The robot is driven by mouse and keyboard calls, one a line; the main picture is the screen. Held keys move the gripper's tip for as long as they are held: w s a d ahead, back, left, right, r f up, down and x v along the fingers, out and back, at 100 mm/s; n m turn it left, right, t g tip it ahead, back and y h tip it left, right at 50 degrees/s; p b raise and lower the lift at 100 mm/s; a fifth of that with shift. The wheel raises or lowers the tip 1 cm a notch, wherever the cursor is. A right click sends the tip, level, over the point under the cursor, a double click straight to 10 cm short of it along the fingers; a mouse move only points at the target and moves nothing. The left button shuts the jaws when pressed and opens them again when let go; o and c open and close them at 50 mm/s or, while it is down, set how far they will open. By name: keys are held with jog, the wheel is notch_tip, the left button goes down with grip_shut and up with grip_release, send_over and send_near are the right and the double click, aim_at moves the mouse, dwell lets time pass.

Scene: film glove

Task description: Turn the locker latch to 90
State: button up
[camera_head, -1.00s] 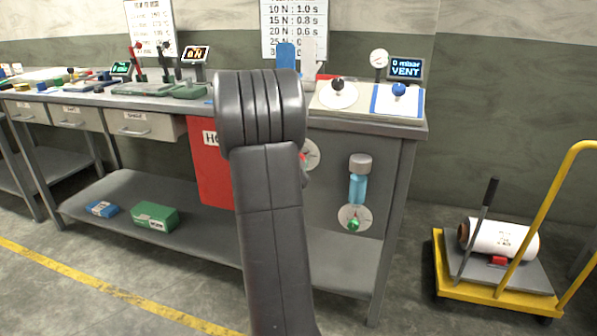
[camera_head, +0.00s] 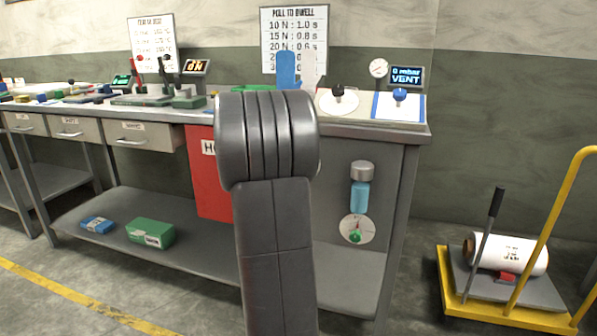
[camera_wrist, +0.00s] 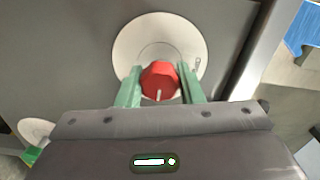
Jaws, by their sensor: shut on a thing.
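In the wrist view, a red faceted knob (camera_wrist: 160,80) stands on a round white dial (camera_wrist: 131,41), which is fixed to a grey panel. I take it for the locker latch, but no label on it can be read. A short pale mark on the knob points toward the bottom of the view. My gripper (camera_wrist: 160,83) has its two green fingers on either side of the knob, shut on it. In the head view my arm hides the knob, the dial and my gripper. The red locker door (camera_head: 207,175) shows partly, left of my arm.
A green knob on a white dial (camera_head: 345,227) sits below a blue cylinder (camera_head: 360,197) on the same panel. The workbench (camera_head: 425,131) carries knobs, levers and displays. A yellow trolley (camera_head: 450,300) with a white cylinder stands right. Bare floor lies between bench and trolley.

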dwell(0.3)
jog(key=o, duration=1)
jog(key=shift+c, duration=0.2)
jog(key=p+v, duration=0.2)
jog(key=v, duration=1.2)
jog(key=shift+p, duration=0.35)
jog(key=shift+w, duration=0.1)
jog(key=b+x, duration=0.2)
jog(key=x, duration=1.1)
jog(key=shift+w+d+b, duration=0.2)
jog(key=shift+w+b, duration=0.15)
jog(key=shift+w, duration=0.05)
